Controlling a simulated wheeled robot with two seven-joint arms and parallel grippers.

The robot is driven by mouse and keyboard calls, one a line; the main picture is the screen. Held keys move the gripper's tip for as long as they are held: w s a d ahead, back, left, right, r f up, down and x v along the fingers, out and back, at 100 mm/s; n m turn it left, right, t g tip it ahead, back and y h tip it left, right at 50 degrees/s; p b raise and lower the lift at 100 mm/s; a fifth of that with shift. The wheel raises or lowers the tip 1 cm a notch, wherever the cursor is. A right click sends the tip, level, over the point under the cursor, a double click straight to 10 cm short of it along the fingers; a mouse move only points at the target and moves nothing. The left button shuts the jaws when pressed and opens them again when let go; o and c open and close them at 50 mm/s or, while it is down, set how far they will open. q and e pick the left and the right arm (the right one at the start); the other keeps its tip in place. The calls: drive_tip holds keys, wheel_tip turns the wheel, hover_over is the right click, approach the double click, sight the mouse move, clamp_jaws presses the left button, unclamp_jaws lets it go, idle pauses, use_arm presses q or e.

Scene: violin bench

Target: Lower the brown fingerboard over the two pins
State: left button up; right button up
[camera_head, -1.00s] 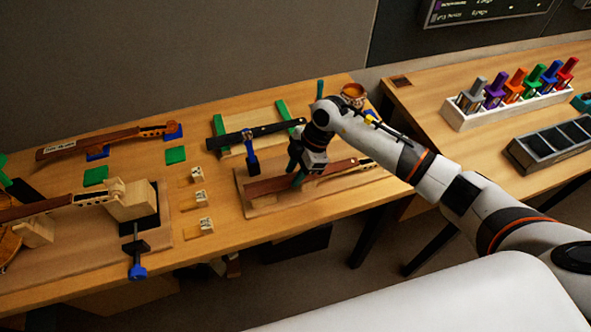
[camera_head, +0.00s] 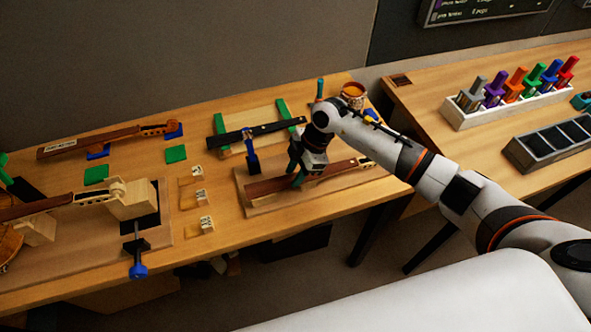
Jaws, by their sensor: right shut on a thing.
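The brown fingerboard (camera_head: 268,187) lies lengthwise along a violin neck (camera_head: 371,167) on a wooden board (camera_head: 258,208) at the bench's right part. My right gripper (camera_head: 299,179) comes down from above and is shut on the fingerboard near its middle, with green fingertips at its sides. The fingerboard looks very close to the neck; I cannot tell whether it touches. The two pins cannot be made out. My left gripper is not in view.
A black fingerboard (camera_head: 264,130) rests behind, with a blue clamp (camera_head: 252,158) beside my gripper. A round cup (camera_head: 353,95) stands behind my arm. Several small wooden blocks (camera_head: 199,197) lie to the left. A clamped violin neck (camera_head: 45,207) is at far left.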

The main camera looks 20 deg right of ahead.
drive_tip(key=o, duration=1.1)
drive_tip(key=shift+r, duration=0.1)
drive_tip(key=b+v, duration=0.2)
drive_tip(key=v, duration=1)
